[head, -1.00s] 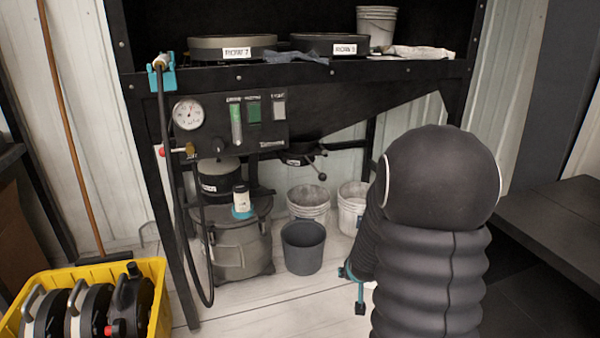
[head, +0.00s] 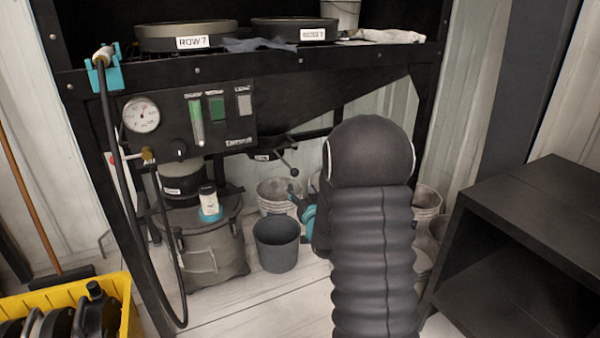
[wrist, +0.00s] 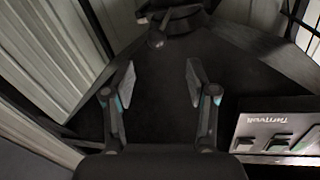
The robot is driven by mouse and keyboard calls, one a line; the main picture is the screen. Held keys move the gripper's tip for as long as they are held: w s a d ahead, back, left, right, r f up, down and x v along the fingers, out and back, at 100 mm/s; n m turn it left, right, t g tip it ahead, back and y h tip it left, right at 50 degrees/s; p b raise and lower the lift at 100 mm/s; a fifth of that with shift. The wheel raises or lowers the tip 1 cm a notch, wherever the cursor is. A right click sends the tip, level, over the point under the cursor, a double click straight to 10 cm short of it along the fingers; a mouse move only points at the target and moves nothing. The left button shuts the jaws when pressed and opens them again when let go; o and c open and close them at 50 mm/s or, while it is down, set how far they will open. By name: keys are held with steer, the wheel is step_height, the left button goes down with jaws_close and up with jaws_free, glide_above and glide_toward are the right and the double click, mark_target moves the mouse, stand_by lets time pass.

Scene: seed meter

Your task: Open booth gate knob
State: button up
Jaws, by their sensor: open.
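The gate knob (head: 294,173) is a dark ball on a short lever, at the outlet under the black hopper of the booth. In the wrist view the rounded knob (wrist: 157,39) shows top centre, below the dark gate fitting (wrist: 172,14). My gripper (head: 299,205) is just below the knob in the head view, partly hidden by my arm. In the wrist view my gripper (wrist: 160,80) is open and empty. The knob lies beyond the fingertips, roughly in line with the space between them.
A control panel (head: 228,142) with gauge and switches is left of the gate. A grey bucket (head: 276,245), pale buckets and a drum (head: 212,262) stand below. A dark bench (head: 528,215) is at right, a yellow crate (head: 125,305) at lower left.

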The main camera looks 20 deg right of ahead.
mark_target(296, 175)
steer(key=w, duration=0.3)
steer(key=w+d, duration=0.1)
steer(key=w, duration=0.3)
steer(key=w+d+p, duration=0.1)
steer(key=w, duration=0.2)
steer(key=shift+w, duration=0.25)
steer(key=shift+d, duration=0.1)
jaws_close()
